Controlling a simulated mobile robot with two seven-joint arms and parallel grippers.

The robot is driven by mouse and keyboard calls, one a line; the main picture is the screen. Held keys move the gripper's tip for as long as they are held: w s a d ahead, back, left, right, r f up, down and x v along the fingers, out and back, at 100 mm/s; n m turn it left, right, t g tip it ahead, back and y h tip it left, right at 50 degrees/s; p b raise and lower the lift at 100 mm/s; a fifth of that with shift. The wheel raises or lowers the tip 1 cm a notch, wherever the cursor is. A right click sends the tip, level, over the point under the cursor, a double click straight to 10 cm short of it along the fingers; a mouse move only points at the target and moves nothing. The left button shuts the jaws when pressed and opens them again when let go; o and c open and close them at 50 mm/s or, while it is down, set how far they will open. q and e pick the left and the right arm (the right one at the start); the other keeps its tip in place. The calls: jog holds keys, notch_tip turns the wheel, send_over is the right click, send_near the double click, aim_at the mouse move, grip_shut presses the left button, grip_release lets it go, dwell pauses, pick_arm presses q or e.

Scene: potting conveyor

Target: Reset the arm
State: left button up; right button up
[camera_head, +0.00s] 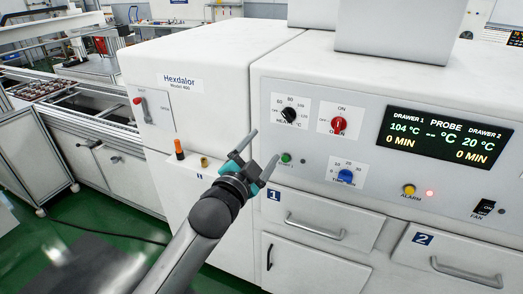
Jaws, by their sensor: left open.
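My left arm reaches up from the bottom of the head view. Its left gripper (261,154) is open, its two grey fingers spread apart with nothing between them. It is in front of the white machine (198,95), near the left edge of the control panel (370,110). The right finger is close to the green button (286,158) in the picture; I cannot tell whether it touches. My right gripper is not in view.
The panel has a black knob (289,114), a red knob (338,125), a blue knob (346,176) and a lit display (443,138). Drawer 1 (322,222) and drawer 2 (450,256) appear closed. An orange-topped item (179,150) stands left of the gripper. Green floor (95,225) is open at lower left.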

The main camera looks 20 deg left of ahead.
dwell(0.3)
pick_arm(q)
jog(key=s+f+n+g+b, duration=0.1)
jog(key=s+f+g+b, duration=0.25)
jog(key=f, duration=1.15)
jog(key=s+f+n+g+b, duration=0.2)
jog(key=s+f, duration=0.3)
jog(key=f, duration=1)
jog(key=s+f+n+g+b, duration=0.1)
jog(key=s+f+g+b, duration=0.25)
jog(key=f, duration=1.15)
jog(key=s+f+n+g+b, duration=0.1)
jog(key=s+f+g+b, duration=0.1)
jog(key=s+f, duration=0.7)
jog(key=s+f+n+g+b, duration=0.1)
jog(key=s+f+g+b, duration=0.1)
jog(key=s+f, duration=0.6)
jog(key=s+d+f+g+b, duration=0.1)
jog(key=s+f, duration=0.8)
jog(key=s, duration=0.9)
jog(key=g+b, duration=0.1)
jog(key=g, duration=0.1)
jog(key=shift+s+f+n+g+y+b, duration=0.3)
jog(key=shift+n+g+b, duration=0.05)
jog(key=shift+n+g, duration=0.05)
jog(key=shift+s+d, duration=0.1)
jog(key=shift+s, duration=0.15)
jog(key=shift+c, duration=0.3)
